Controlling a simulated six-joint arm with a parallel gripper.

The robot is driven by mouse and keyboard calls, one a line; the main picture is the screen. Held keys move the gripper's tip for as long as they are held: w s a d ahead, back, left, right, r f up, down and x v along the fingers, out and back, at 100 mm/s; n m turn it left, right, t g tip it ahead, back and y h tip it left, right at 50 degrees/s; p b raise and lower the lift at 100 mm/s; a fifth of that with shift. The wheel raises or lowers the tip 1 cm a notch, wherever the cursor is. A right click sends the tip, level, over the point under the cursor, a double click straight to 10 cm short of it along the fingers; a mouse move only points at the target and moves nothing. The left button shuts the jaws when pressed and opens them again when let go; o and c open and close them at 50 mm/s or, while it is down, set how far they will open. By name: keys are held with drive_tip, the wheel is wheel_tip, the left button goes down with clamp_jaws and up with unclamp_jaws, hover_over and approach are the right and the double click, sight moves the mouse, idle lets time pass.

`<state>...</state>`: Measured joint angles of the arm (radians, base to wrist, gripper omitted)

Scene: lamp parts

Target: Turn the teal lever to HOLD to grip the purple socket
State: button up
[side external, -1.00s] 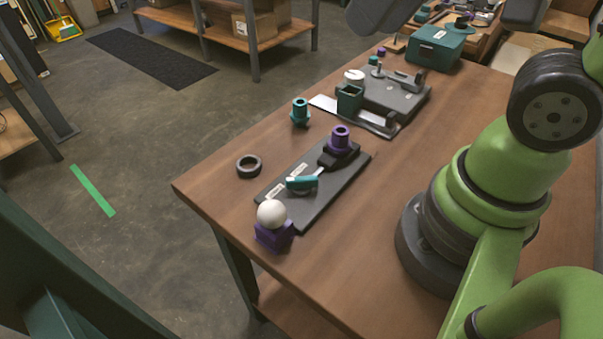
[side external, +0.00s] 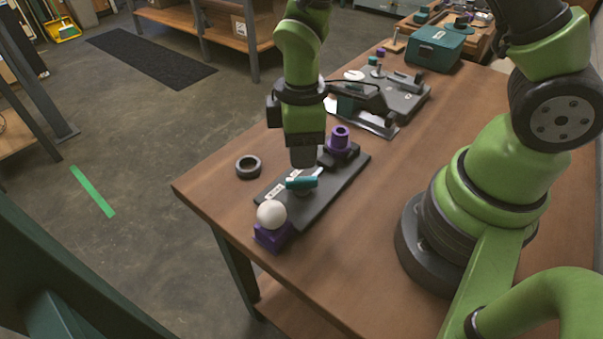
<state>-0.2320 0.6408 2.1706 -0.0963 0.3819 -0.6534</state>
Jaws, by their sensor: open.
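The teal lever (side external: 301,183) lies on the dark grey fixture plate (side external: 322,199) on the wooden table. The purple socket (side external: 340,140) stands upright in a dark holder at the far end of that plate. My gripper (side external: 303,160) points down just above and behind the lever, left of the socket. Its fingers are small here and partly merge with the plate behind; whether they touch the lever I cannot tell. It is open and holds nothing visible. Labels on the plate are too small to read.
A white ball on a purple block (side external: 270,236) sits at the plate's near end. A dark ring (side external: 248,167) lies to the left near the table edge. A second grey fixture (side external: 400,97) and a teal box (side external: 435,48) stand farther back. The table's right middle is clear.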

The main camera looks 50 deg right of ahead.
sight(301, 179)
wheel_tip(301, 179, down, 7)
idle(0.3)
drive_tip(key=shift+c, duration=0.2)
clamp_jaws()
